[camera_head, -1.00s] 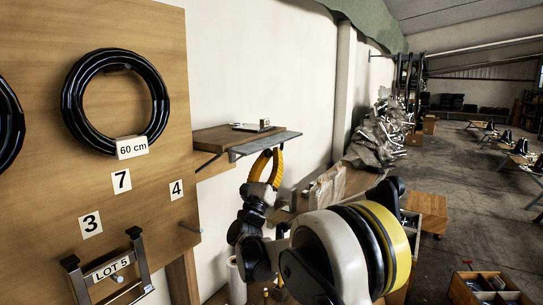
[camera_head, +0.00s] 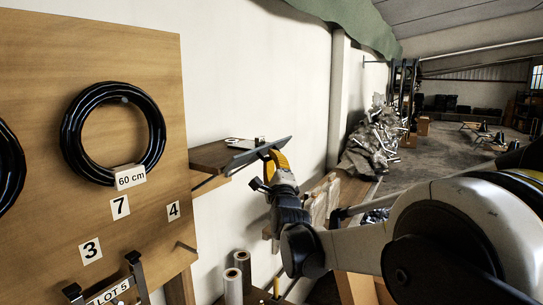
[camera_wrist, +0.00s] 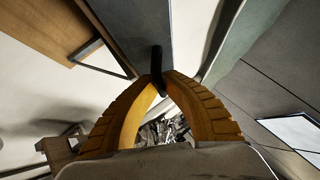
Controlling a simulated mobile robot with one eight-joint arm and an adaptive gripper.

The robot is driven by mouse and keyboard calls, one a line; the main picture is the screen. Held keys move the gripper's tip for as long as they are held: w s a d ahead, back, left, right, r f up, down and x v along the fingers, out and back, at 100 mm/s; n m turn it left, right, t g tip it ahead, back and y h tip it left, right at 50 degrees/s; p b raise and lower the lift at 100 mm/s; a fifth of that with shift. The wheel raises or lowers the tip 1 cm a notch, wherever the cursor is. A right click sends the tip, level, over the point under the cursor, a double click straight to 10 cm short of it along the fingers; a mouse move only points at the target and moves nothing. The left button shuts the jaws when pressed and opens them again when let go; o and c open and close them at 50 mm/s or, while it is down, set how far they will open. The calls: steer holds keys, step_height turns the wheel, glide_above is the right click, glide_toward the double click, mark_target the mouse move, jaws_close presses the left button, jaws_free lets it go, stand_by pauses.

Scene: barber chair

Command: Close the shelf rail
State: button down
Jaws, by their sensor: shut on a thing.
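The wooden shelf (camera_head: 210,157) juts from the wall in the middle of the head view. The shelf rail (camera_head: 262,152), a thin grey panel along its outer side, is tilted, with its far right end raised. My gripper (camera_head: 274,158) has its yellow fingers just under the rail. In the wrist view my gripper (camera_wrist: 157,80) has its two ribbed fingertips closed on a short dark bar (camera_wrist: 156,60). The bar stands out from the grey rail (camera_wrist: 138,28). The wooden shelf (camera_wrist: 45,30) and a bracket show at the upper left there.
A small pale object (camera_head: 243,142) lies on the shelf. A wooden board (camera_head: 90,160) with black hoses stands at the left. Rolls (camera_head: 238,275) stand below the shelf. Crumpled metal scrap (camera_head: 372,145) is piled behind. Open floor lies at the right.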

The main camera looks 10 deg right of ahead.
mark_target(266, 146)
steer(key=n+g+p, duration=0.1)
steer(key=r+n+y+p, duration=0.1)
steer(key=r+n+g+p, duration=0.1)
steer(key=shift+w+a+r+n+g+y+p, duration=0.2)
steer(key=shift+w+n+g+y+p, duration=0.05)
steer(key=shift+n+g+y+p, duration=0.05)
steer(key=shift+w+a+r+n+g+p, duration=0.3)
steer(key=shift+n+g+p, duration=0.45)
steer(key=shift+p, duration=0.2)
steer(key=shift+w+a+r+n+g+p, duration=0.25)
steer(key=shift+n+g+p, duration=0.5)
steer(key=shift+p, duration=0.2)
steer(key=c, duration=1.5)
jaws_free()
steer(key=shift+a, duration=0.1)
steer(key=s+r, duration=0.1)
steer(key=s, duration=1)
steer(key=shift+s+r, duration=0.4)
